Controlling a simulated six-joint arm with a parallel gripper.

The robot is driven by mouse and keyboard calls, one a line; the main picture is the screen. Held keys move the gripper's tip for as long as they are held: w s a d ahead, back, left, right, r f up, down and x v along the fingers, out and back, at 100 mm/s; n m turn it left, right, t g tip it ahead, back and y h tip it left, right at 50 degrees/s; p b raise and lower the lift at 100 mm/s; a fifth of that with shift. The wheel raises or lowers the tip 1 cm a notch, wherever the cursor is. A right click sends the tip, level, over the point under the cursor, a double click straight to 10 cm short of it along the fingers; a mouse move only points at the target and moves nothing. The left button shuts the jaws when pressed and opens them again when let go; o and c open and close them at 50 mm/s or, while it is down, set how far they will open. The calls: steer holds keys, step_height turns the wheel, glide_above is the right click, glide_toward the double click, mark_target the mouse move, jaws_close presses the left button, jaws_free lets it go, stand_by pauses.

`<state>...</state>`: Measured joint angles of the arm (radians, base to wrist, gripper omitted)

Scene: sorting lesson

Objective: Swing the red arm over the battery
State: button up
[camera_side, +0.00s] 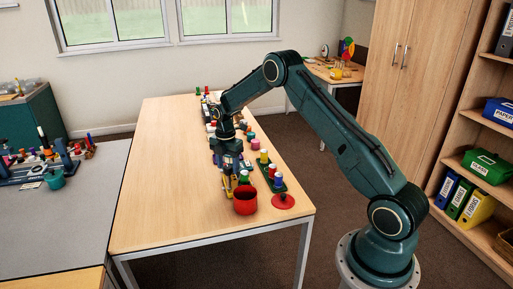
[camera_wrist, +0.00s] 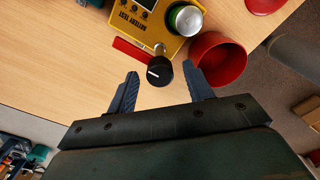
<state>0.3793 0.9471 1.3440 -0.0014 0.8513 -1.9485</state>
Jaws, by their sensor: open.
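A yellow battery tester (camera_wrist: 150,30) lies on the table in the wrist view, with a battery (camera_wrist: 185,19) with a silver end and green side at its right. The flat red arm (camera_wrist: 133,51) lies along the tester's near edge. It points left, away from the battery, and its right end is by a small silver pivot (camera_wrist: 160,48). A black knob (camera_wrist: 159,72) with a white mark is just nearer to me. My gripper (camera_wrist: 163,84) is open, its two blue fingers apart on either side of the knob, with nothing held. In the side view my gripper hides much of the tester.
A red pot (camera_wrist: 218,60) stands close right of the tester, near my right finger. Its red lid (camera_side: 284,201) lies by the table's right edge. A green tray (camera_side: 265,172) with several coloured pegs stands behind. The table's left part (camera_side: 160,170) is clear.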

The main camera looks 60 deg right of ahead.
steer(key=shift+f, duration=0.15)
steer(key=c, duration=1)
